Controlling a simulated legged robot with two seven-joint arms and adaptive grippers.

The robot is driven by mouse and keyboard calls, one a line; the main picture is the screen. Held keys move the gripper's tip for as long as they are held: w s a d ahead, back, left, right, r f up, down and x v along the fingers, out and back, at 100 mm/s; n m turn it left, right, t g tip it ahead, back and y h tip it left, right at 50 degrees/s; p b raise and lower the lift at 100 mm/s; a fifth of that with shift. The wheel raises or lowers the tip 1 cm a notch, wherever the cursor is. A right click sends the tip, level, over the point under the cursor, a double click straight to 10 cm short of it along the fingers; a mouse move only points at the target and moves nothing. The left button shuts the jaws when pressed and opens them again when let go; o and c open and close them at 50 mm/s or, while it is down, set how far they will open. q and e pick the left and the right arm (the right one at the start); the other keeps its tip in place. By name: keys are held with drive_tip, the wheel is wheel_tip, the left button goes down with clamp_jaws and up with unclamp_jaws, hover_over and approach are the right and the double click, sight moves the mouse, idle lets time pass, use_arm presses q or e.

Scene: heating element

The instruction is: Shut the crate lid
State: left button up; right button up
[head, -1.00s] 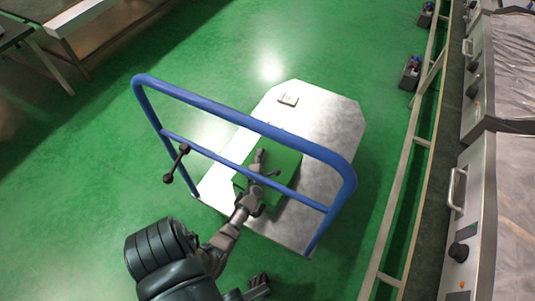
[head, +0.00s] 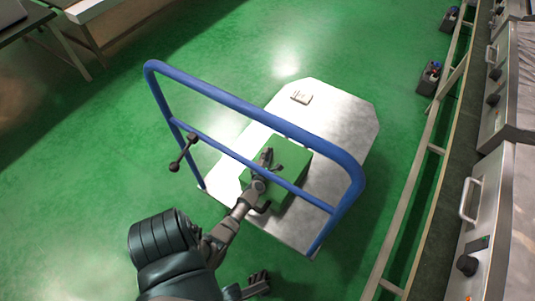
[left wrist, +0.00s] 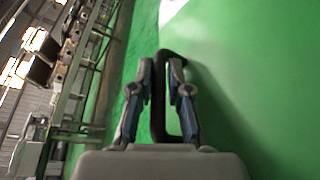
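The green crate (head: 291,155) sits on the grey platform of a trolley, behind the trolley's blue rail. Its top looks flat and covered, but my arm and the rail hide part of it, so I cannot tell whether the lid is fully down. My left gripper (head: 266,158) is over the crate's near left part. In the left wrist view, a black loop handle (left wrist: 158,118) stands against green, with one bar between the fingers of my left gripper (left wrist: 161,75), which look closed on it. My right gripper (head: 259,279) is low in the head view, apart from the crate; its finger gap is unclear.
The blue rail (head: 240,105) crosses above the platform (head: 340,115), close to my left arm. A small pale object (head: 301,97) lies on the platform's far end. Machines (head: 490,200) and a metal rail line the right. Green floor is open to the left.

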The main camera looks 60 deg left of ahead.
use_arm(q)
drive_tip(key=shift+s+f, duration=0.1)
drive_tip(key=shift+f, duration=0.2)
drive_tip(key=shift+s+d, duration=0.2)
drive_tip(key=shift+d, duration=0.15)
drive_tip(key=v, duration=1.1)
drive_tip(key=shift+s+r, duration=0.1)
drive_tip(key=shift+r, duration=0.1)
